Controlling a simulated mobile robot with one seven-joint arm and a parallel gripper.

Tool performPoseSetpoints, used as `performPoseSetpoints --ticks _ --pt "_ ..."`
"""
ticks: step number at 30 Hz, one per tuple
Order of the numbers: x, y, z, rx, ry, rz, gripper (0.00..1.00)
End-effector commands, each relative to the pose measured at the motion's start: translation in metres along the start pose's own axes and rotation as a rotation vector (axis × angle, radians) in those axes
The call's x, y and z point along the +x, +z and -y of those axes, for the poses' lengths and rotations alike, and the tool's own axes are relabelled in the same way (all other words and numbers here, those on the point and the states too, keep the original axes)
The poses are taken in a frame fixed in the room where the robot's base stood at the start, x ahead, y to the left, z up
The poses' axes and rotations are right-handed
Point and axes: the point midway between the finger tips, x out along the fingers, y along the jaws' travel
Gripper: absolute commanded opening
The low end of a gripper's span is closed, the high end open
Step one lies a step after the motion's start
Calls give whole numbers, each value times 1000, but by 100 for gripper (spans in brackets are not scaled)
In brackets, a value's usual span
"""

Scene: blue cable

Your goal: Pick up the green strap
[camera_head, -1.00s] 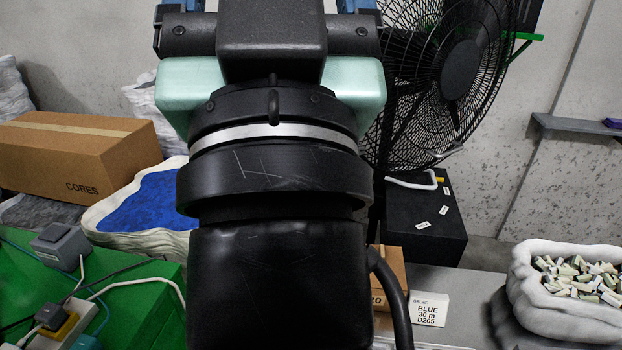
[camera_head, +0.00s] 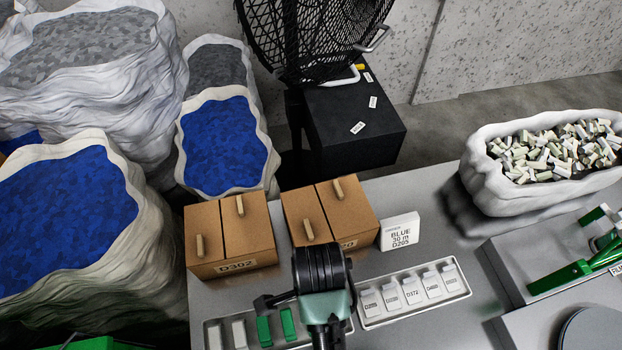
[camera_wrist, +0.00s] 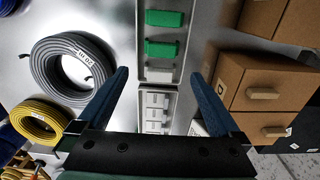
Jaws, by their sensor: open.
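Two green straps lie side by side in a shallow tray in the head view, one on the left (camera_head: 264,331) and one on the right (camera_head: 288,323). In the wrist view they show as two green blocks, one near the top (camera_wrist: 165,18) and one below it (camera_wrist: 161,49). My gripper (camera_wrist: 158,76) is open and empty, its blue fingers on either side of the tray line. The green straps appear ahead of and between the fingertips, not touching them. In the head view my arm covers part of the tray's right side, and the fingers cannot be made out.
White pieces (camera_head: 239,334) share the tray. A second tray (camera_head: 372,322) holds labelled white tags. Cardboard boxes (camera_head: 232,235) and an order card (camera_head: 400,231) stand behind. A grey cable coil (camera_wrist: 45,70) and a yellow coil (camera_wrist: 50,121) lie left in the wrist view.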

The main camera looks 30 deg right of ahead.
Motion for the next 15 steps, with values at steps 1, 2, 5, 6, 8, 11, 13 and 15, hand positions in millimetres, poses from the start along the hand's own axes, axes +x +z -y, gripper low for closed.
performPoseSetpoints --ticks 1,2,5,6,8,11,13,15 --pt "12 0 -1 0 4 0 100" --pt "18 0 -1 -1 4 0 100" --pt "36 0 0 -2 2 0 100" --pt "42 0 0 -3 0 0 100" --pt "48 0 1 -4 -2 -1 100" --pt "54 0 1 -5 -4 -1 100" --pt "58 0 2 -5 -5 -1 100" --pt "66 1 2 -6 -3 -1 100"
